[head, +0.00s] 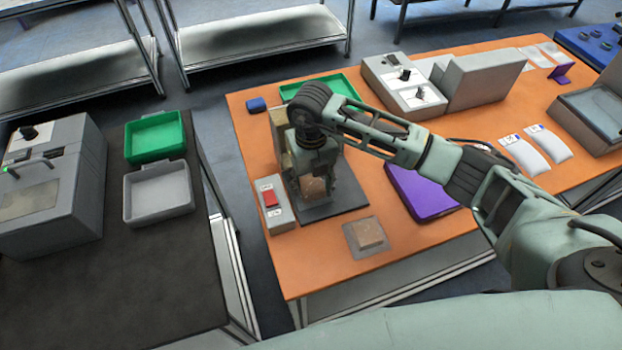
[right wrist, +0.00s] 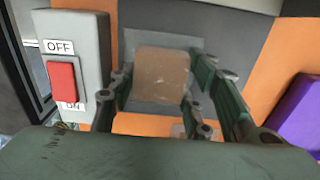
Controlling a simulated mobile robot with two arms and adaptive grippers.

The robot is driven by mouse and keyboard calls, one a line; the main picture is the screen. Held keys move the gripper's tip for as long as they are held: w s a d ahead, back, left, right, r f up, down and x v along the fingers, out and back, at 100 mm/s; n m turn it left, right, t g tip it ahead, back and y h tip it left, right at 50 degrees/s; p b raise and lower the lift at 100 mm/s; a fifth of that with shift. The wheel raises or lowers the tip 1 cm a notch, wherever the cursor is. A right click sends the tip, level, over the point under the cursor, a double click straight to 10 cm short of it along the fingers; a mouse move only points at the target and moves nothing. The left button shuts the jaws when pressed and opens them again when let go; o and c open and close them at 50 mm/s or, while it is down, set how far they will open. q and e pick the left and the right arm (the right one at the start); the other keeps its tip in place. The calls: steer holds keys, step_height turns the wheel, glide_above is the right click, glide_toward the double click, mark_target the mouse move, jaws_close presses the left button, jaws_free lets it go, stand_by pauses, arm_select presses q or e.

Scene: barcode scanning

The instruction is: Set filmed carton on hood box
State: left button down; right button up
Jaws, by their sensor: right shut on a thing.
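My right gripper (head: 314,194) points down over a dark mat (head: 350,196) on the orange table. It is shut on a brown carton (head: 315,187). In the right wrist view the carton (right wrist: 162,76) sits between the fingers, with a lighter grey square around it. I cannot tell whether it touches the mat. A second brown carton (head: 371,231) lies on a grey square sheet near the table's front edge. A beige upright part (head: 278,125) stands behind my gripper, mostly hidden; I cannot tell whether it is the hood box. My left gripper is out of view.
A switch box (head: 276,215) with a red rocker stands left of the mat; it also shows in the wrist view (right wrist: 82,55). A purple tray (head: 420,195) lies to the right. Green (head: 155,137) and grey (head: 158,194) bins sit on the left table. The orange front edge is mostly clear.

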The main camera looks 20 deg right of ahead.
mark_target(311, 184)
steer(key=shift+f, duration=0.15)
steer(key=o, duration=1.2)
steer(key=shift+o, duration=0.2)
steer(key=shift+r, duration=0.35)
step_height(311, 184, up, 12)
steer(key=b, duration=0.4)
steer(key=shift+f, duration=0.15)
